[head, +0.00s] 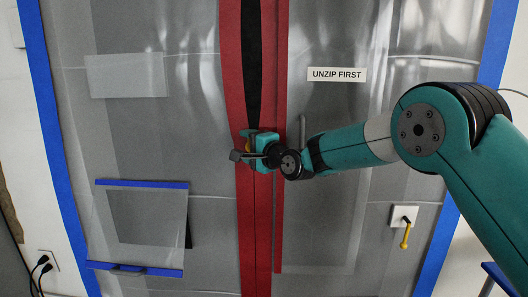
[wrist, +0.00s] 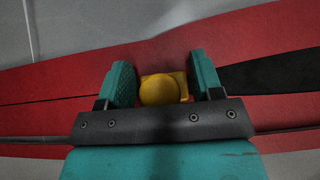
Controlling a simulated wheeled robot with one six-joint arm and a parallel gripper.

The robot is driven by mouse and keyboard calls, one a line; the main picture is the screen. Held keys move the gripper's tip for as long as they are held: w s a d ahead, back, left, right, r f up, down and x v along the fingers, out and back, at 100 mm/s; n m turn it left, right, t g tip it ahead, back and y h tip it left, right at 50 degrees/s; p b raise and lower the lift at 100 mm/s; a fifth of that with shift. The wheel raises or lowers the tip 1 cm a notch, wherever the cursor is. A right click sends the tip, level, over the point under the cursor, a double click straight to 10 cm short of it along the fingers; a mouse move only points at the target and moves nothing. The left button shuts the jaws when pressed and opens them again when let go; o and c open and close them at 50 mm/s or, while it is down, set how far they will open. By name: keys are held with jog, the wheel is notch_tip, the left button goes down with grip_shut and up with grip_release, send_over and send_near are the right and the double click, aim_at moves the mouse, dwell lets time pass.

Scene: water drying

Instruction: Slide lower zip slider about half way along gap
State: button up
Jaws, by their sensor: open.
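A red zip strip (head: 234,80) runs down a grey translucent plastic sheet, with a narrow dark gap (head: 251,60) open in its upper part. The gap tapers to a point near my gripper (head: 256,146). In the wrist view my gripper (wrist: 163,85) is open, its two teal fingers on either side of a yellow slider (wrist: 160,89) with a round knob. Space shows between the fingers and the slider. In the wrist view the dark gap (wrist: 275,75) widens away to the right of the slider. In the head view the slider is mostly hidden by my gripper.
An "UNZIP FIRST" label (head: 337,74) is on the sheet to the right of the strip. A flap with blue-taped edges (head: 145,218) is at lower left. A white plate with a yellow handle (head: 405,233) is at lower right. Blue tape (head: 50,130) borders the sheet.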

jog(key=b+v, duration=0.2)
jog(key=v, duration=1.5)
jog(key=shift+d, duration=0.1)
